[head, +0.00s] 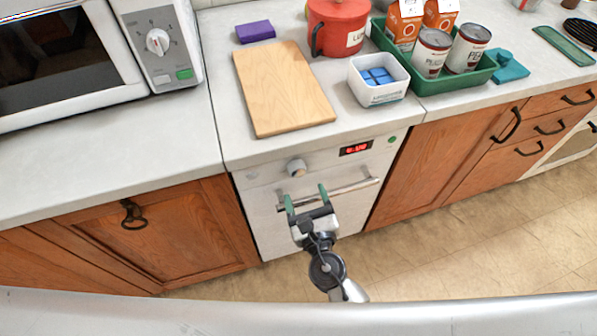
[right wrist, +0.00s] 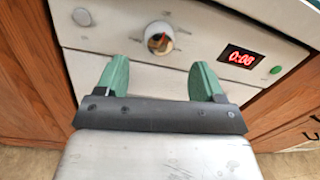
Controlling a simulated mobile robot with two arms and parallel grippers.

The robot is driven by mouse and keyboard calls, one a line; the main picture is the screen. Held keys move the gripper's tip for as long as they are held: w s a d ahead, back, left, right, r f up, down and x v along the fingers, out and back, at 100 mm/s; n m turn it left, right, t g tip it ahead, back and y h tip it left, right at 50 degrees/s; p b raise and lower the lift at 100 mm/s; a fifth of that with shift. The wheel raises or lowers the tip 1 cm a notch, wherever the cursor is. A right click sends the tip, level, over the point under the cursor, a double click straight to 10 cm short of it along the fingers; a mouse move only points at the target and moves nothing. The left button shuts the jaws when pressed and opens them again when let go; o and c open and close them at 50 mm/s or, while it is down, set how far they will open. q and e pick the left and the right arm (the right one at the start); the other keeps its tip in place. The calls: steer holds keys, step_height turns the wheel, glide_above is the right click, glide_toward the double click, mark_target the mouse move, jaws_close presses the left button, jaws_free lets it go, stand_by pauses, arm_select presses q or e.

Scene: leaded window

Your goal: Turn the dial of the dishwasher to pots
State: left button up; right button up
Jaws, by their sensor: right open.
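The dishwasher (head: 290,225) has a white front under the counter. Its dial (head: 297,167) is a round knob on the upper panel, left of a red digital display (head: 356,148). In the right wrist view the dial (right wrist: 159,38) shows a red pointer tilted to the upper right; its labels are too small to read. My right gripper (head: 307,195) is open and empty in front of the dishwasher, just below the dial. In the right wrist view its green fingertips (right wrist: 158,75) are apart, with the dial beyond the gap between them. My left gripper is not in view.
A bar handle (head: 355,187) crosses the dishwasher front near my right gripper. A green button (head: 392,140) sits right of the display. On the counter above are a cutting board (head: 280,85), a red canister (head: 338,25) and a white tub (head: 366,97). A microwave (head: 160,75) stands left.

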mark_target(298, 173)
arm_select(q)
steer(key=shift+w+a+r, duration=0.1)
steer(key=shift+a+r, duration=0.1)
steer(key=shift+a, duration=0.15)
arm_select(e)
steer(key=x, duration=0.6)
steer(key=shift+w+a, duration=0.1)
steer(key=shift+w, duration=0.05)
steer(key=shift+c, duration=0.3)
steer(key=c, duration=0.9)
steer(key=shift+o, duration=0.2)
